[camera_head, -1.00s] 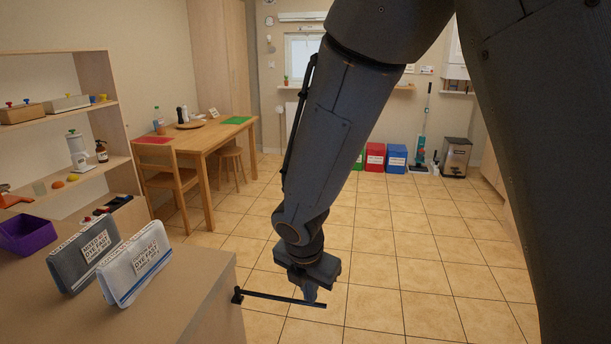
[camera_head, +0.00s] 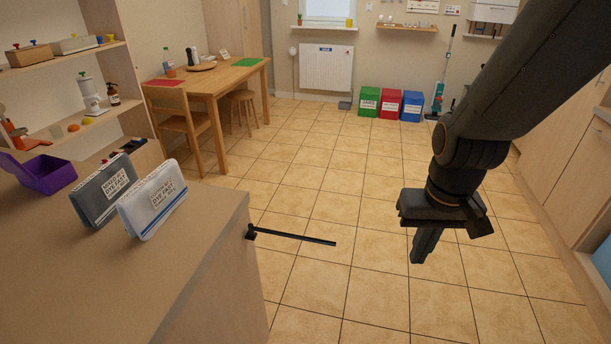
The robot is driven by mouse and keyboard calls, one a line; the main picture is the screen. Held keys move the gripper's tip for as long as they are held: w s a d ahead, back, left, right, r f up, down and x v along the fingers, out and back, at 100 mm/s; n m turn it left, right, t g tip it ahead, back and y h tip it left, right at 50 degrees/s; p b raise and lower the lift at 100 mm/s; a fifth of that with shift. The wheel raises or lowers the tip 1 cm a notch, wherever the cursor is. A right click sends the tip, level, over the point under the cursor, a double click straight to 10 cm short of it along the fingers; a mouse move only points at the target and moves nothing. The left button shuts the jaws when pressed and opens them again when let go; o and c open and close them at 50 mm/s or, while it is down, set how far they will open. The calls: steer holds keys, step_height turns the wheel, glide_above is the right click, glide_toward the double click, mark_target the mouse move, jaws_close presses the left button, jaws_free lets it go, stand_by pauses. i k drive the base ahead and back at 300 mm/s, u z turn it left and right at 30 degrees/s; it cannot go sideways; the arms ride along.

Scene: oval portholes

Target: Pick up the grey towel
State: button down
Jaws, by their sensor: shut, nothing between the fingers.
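The grey towel (camera_head: 100,192) stands folded on the wooden counter at the left, with a white printed label on its face. A white towel (camera_head: 152,203) with a blue stripe and a similar label stands in front of it and hides part of its right side. My gripper (camera_head: 423,246) hangs over the tiled floor at the right, pointing down. Its fingers are shut and empty. It is well to the right of both towels and clear of the counter.
A purple bin (camera_head: 45,173) sits left of the towels on the counter (camera_head: 190,240). A black bar (camera_head: 295,237) sticks out from the counter's right side. Shelves (camera_head: 75,118) stand behind, and a wooden table (camera_head: 215,85) with chairs farther back. The middle floor is clear.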

mark_target(94, 200)
steer(key=z, duration=0.45)
steer(key=i, duration=2.1)
steer(key=u, duration=3.6)
